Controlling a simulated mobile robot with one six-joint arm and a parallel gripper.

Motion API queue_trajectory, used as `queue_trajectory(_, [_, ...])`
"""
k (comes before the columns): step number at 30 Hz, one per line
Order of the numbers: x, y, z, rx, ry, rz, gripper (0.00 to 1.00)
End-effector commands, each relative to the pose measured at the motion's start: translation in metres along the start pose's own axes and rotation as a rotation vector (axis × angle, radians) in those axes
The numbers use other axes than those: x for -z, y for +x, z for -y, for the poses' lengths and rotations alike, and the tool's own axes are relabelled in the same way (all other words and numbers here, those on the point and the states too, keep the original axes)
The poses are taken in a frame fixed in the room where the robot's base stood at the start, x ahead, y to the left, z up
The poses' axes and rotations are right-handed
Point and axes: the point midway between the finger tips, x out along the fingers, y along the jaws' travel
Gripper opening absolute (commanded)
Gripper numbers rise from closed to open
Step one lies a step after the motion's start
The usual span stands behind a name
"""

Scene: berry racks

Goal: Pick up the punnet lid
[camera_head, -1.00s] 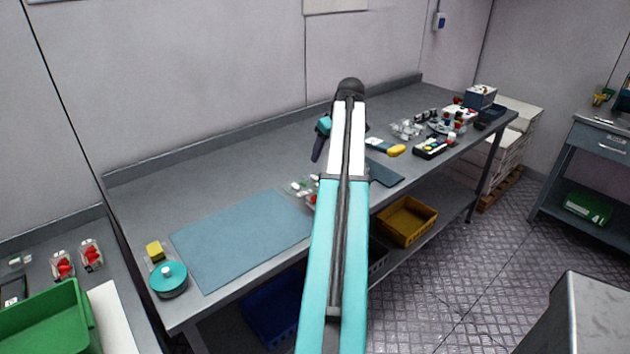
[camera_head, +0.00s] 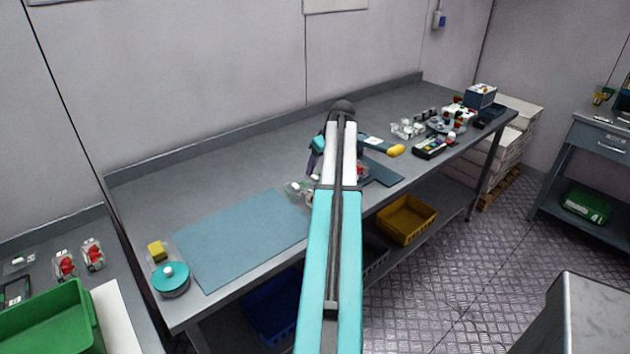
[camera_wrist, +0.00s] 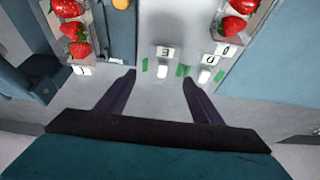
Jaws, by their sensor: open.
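My gripper (camera_wrist: 158,76) is open in the wrist view, its two dark fingers apart over the grey bench top. Small white tags with letters and green pieces (camera_wrist: 163,70) lie between and beyond the fingertips. I cannot clearly make out a punnet lid; a clear one may be hard to see there. A punnet of strawberries (camera_wrist: 72,28) is at the upper left, and another (camera_wrist: 238,25) at the upper right. In the head view my arm hides most of the gripper; a dark finger (camera_head: 313,163) shows left of the arm, above the bench.
Clear containers (camera_head: 407,129) and a dark tray (camera_head: 434,148) stand at right. The bench's back left is bare.

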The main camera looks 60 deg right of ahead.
Motion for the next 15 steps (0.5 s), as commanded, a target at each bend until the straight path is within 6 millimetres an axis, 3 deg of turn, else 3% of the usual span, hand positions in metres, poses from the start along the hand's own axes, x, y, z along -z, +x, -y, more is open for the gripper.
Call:
queue_trajectory(8, [0.0, 0.006, 0.001, 0.001, 0.001, 0.001, 0.6])
queue_trajectory(15, [0.001, 0.027, 0.004, 0.002, 0.001, 0.002, 0.6])
